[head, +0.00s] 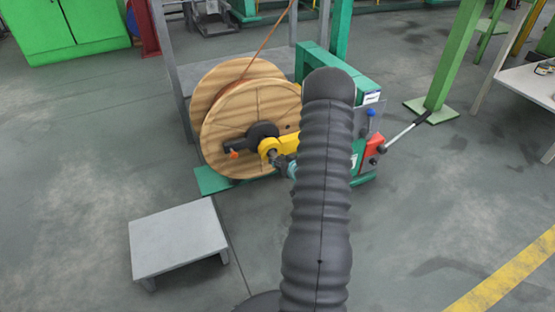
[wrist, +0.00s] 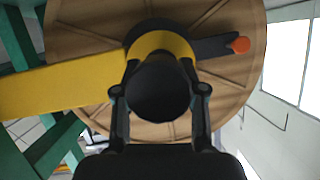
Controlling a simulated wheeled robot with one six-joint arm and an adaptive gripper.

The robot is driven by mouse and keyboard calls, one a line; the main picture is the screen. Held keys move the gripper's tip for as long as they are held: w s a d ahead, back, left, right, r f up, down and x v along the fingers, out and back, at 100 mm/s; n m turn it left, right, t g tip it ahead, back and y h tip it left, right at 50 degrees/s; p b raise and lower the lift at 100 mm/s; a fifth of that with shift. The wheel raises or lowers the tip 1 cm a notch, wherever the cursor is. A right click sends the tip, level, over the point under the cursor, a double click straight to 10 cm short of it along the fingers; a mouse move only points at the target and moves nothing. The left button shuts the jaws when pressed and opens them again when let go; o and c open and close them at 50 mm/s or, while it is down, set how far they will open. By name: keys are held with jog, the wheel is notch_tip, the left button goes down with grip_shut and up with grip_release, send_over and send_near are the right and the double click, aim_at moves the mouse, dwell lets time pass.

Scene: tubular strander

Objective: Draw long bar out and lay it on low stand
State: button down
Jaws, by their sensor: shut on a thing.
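The long bar shows its dark round end (wrist: 160,95) in the wrist view, seen end-on in front of a yellow arm's ring. My gripper (wrist: 160,88) is shut on this end, one finger on each side. In the head view my gripper (head: 284,166) is at the yellow arm beside the wooden reel, partly hidden by my own arm. The rest of the bar is hidden in the reel's hub. The low stand (head: 178,236) is a grey, flat-topped platform on the floor, left of and nearer than the reel; its top is empty.
The wooden reel (head: 225,117) carries cable in a green frame (head: 320,62). A yellow arm (wrist: 50,88) and a black lever with an orange knob (wrist: 240,44) lie across its face. A red-based lever (head: 405,133) juts right. Floor around the low stand is clear.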

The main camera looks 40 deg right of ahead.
jog(key=shift+s+a, duration=0.3)
jog(key=shift+s, duration=0.6)
jog(key=shift+s+a, duration=0.25)
jog(key=shift+s, duration=0.65)
jog(key=c, duration=0.6)
grip_release()
jog(key=shift+s, duration=0.1)
jog(key=v, duration=1.1)
jog(key=shift+s+r, duration=0.15)
jog(key=shift+s, duration=0.2)
